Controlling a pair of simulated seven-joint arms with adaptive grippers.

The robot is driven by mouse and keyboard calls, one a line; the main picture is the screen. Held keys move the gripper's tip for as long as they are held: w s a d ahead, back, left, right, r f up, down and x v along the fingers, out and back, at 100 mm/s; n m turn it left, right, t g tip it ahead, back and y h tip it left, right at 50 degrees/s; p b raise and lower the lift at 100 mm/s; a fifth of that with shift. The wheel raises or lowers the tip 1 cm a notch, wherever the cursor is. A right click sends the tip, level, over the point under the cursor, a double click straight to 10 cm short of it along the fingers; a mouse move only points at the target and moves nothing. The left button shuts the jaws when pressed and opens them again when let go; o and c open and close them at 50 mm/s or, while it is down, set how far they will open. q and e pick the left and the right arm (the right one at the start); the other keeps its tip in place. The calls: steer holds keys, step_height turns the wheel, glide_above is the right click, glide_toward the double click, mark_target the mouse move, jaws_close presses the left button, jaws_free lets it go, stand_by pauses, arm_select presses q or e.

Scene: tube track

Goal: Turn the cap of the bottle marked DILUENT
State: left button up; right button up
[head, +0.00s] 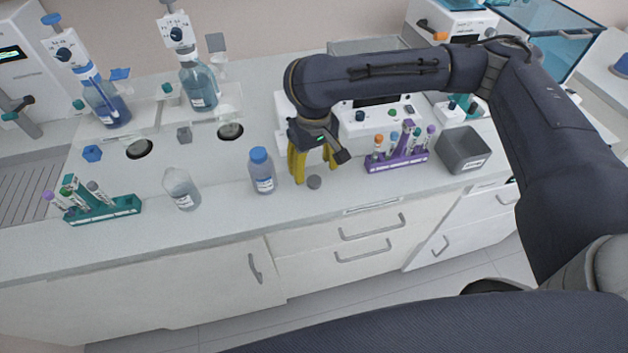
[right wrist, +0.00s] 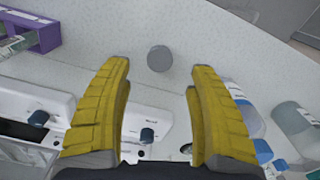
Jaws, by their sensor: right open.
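A squat bottle with a blue cap (head: 261,156) and blue liquid stands upright near the counter's front edge in the head view. Its label is too small to read, so I cannot confirm that it is marked DILUENT. My right gripper (head: 316,175) is just right of this bottle, apart from it, pointing down with yellow fingers spread. In the right wrist view the open fingers (right wrist: 160,78) are empty. A small grey disc (head: 314,182) lies on the counter by the fingertips; it also shows in the right wrist view (right wrist: 159,58). My left gripper is out of view.
An open clear bottle (head: 181,190) stands left of the blue-capped one. A green tube rack (head: 104,212) is further left. A purple tube rack (head: 397,163) and a grey bin (head: 463,150) stand right of my gripper. Dispenser bottles (head: 199,88) stand behind.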

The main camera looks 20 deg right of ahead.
mark_target(314, 181)
steer(key=shift+f, duration=0.1)
steer(key=shift+f, duration=2.5)
steer(key=c, duration=1)
steer(key=shift+r, duration=0.15)
step_height(314, 181, up, 20)
steer(key=shift+f, duration=0.2)
steer(key=shift+c, duration=0.2)
